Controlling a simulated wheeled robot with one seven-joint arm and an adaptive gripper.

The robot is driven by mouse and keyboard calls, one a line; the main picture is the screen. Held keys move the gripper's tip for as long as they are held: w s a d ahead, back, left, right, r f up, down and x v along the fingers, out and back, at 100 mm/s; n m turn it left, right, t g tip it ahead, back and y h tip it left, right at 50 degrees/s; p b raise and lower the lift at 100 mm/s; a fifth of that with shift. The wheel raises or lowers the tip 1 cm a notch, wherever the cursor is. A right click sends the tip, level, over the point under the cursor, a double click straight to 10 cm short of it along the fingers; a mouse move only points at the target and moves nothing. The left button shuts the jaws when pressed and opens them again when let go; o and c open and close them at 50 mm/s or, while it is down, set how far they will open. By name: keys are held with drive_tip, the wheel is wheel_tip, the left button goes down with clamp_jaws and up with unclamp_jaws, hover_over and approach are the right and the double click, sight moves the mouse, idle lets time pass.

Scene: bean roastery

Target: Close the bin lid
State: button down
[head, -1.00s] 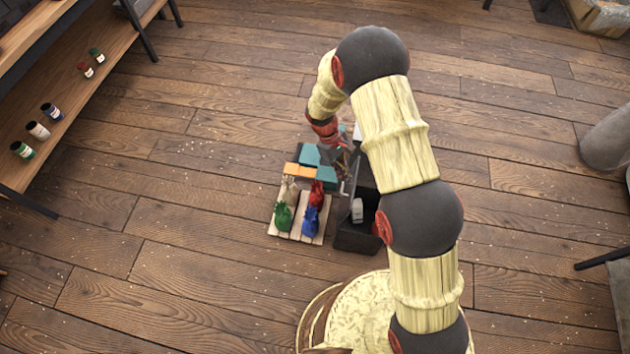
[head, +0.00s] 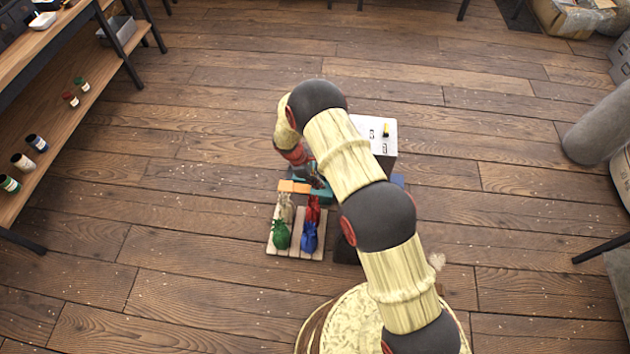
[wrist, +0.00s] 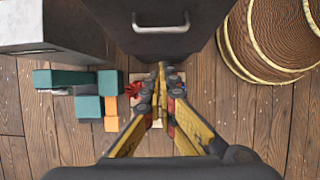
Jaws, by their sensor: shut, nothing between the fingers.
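The bin (head: 345,250) is a dark box in the head view, mostly hidden behind my arm; its lid cannot be made out there. In the wrist view a dark panel with a pale bar handle (wrist: 160,24) fills the top middle. It seems to be part of the bin, but I cannot tell whether it is the lid or a wall. My gripper (wrist: 160,72) is shut and empty, with its fingertips just below the panel in the picture. I cannot tell whether they touch it. In the head view the gripper is partly hidden beside the arm.
A wooden pallet (head: 295,252) with green, blue, red and pale bags lies left of the bin. Teal and orange blocks (wrist: 88,107) are close to my gripper. A white-topped box (head: 378,128) stands behind my arm.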

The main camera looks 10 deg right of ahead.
drive_tip(key=s+d+f+b, duration=0.1)
drive_tip(key=d+f+b, duration=0.1)
drive_tip(key=d+f, duration=0.3)
drive_tip(key=shift+s, duration=0.3)
drive_tip(key=shift+d, duration=0.1)
